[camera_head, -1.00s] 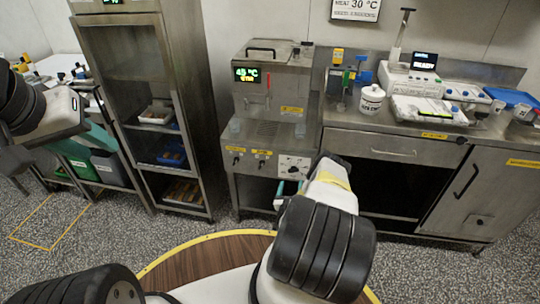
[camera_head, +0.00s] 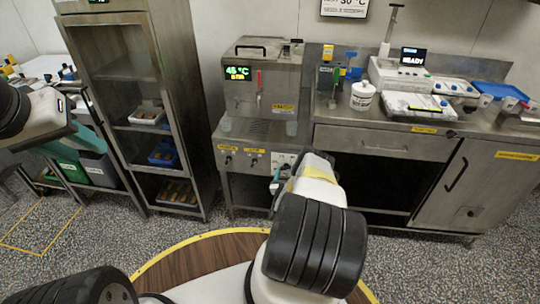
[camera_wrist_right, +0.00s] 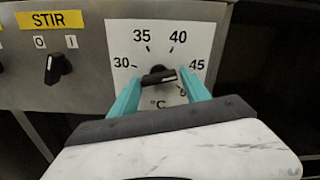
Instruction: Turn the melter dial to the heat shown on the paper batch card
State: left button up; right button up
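The melter (camera_head: 262,82) stands at the middle back, with a green display (camera_head: 238,73) reading 45 °C. Its black dial knob (camera_wrist_right: 158,77) sits on a white scale plate (camera_wrist_right: 160,36) marked 30, 35, 40 and 45, with a lower mark partly hidden. The knob lies nearly level, its white mark toward the right, near 45. My right gripper (camera_wrist_right: 159,82) is open, its teal fingers on either side of the knob with gaps. A framed white sheet (camera_head: 344,8) on the wall reads 30 °C, its top cut off. My left gripper (camera_head: 75,135) is at the far left, fingertips unclear.
A STIR switch (camera_wrist_right: 55,67) is left of the dial. A steel rack (camera_head: 135,100) with trays stands left of the melter. A counter (camera_head: 330,110) to the right holds a white tub (camera_head: 362,96) and a scale-like device (camera_head: 400,78). Open floor lies in front.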

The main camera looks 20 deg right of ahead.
jog(key=c, duration=0.9)
jog(key=shift+n, duration=0.4)
jog(key=n, duration=2.2)
jog(key=shift+s+r, duration=0.1)
jog(key=shift+r, duration=0.25)
jog(key=n, duration=0.4)
jog(key=shift+n, duration=1.5)
